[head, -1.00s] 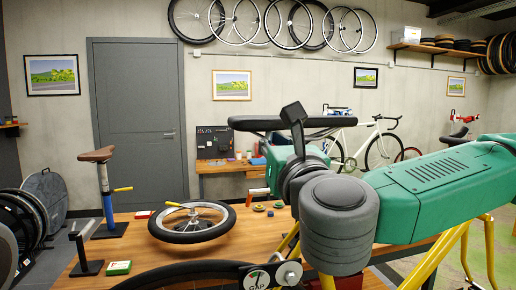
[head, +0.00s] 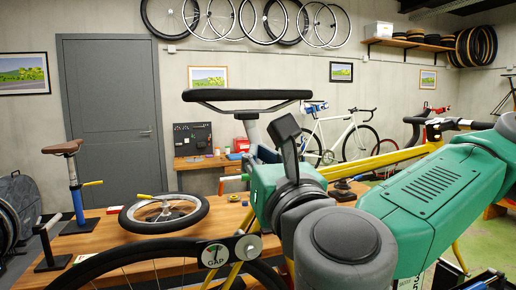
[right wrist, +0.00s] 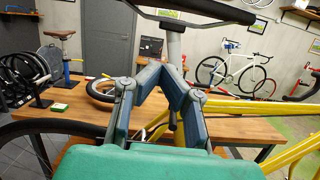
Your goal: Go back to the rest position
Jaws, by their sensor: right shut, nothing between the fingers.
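My right gripper (head: 268,155) is shut and empty. In the head view its fingers are partly hidden behind my own wrist parts. The right wrist view shows both blue-grey fingers of the gripper (right wrist: 161,72) closed in toward each other. They are in front of the grey seat post (right wrist: 175,45) of a yellow-framed bicycle (head: 380,159); whether they touch it I cannot tell. The bicycle's black saddle (head: 245,95) is above and beyond the gripper. My left gripper is in neither view.
A wooden table (head: 130,243) carries a loose wheel (head: 163,213) and a brown saddle on a blue post (head: 75,185). A white bicycle (head: 345,138) stands at the back wall.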

